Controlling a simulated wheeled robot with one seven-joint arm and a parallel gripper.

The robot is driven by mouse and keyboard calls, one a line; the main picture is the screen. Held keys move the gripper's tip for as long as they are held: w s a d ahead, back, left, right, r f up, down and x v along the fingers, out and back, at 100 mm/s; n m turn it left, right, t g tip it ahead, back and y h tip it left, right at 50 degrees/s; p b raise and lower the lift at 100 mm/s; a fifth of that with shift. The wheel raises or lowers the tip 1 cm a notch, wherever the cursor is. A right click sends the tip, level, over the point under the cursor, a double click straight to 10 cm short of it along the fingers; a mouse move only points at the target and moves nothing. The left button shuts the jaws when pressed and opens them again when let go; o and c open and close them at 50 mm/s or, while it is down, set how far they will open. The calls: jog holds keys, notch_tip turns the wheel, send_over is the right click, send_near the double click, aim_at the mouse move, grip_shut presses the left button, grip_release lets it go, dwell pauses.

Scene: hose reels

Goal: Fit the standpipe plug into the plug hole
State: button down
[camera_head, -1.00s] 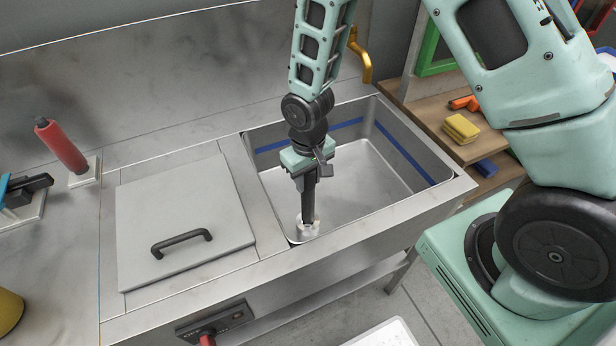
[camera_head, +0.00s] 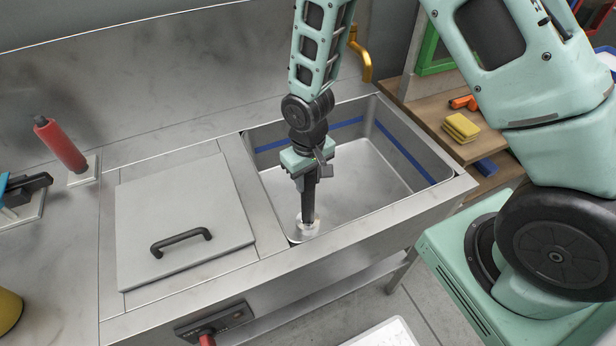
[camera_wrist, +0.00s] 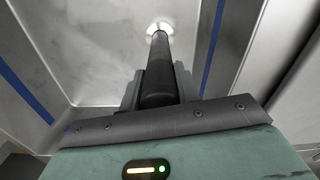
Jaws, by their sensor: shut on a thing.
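My gripper (camera_head: 307,180) is over the front left part of the sink basin (camera_head: 366,168), pointing down. It is shut on the standpipe plug, a dark upright tube (camera_head: 309,203) that reaches down toward the basin floor. In the wrist view the dark tube (camera_wrist: 158,72) runs away from the jaws to a bright whitish ring (camera_wrist: 158,27) at its far end. In the head view a pale ring (camera_head: 307,226) surrounds the tube's lower end near the front left corner. The plug hole itself is hidden there, and I cannot tell whether the tube's end sits in it.
The basin walls with a blue stripe (camera_head: 402,152) surround the tube. A lid with a black handle (camera_head: 181,242) covers the left side. A brass tap (camera_head: 361,58) stands behind the basin. A yellow sponge (camera_head: 461,128) lies on the wooden shelf at right.

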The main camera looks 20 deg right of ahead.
jog(key=shift+f+b, duration=1.15)
jog(key=shift+f, duration=0.5)
jog(key=c, duration=0.9)
grip_release()
jog(key=shift+c, duration=0.2)
jog(key=shift+r, duration=0.1)
notch_tip(320, 180, up, 17)
jog(key=shift+r+b, duration=0.15)
jog(key=shift+b, duration=0.15)
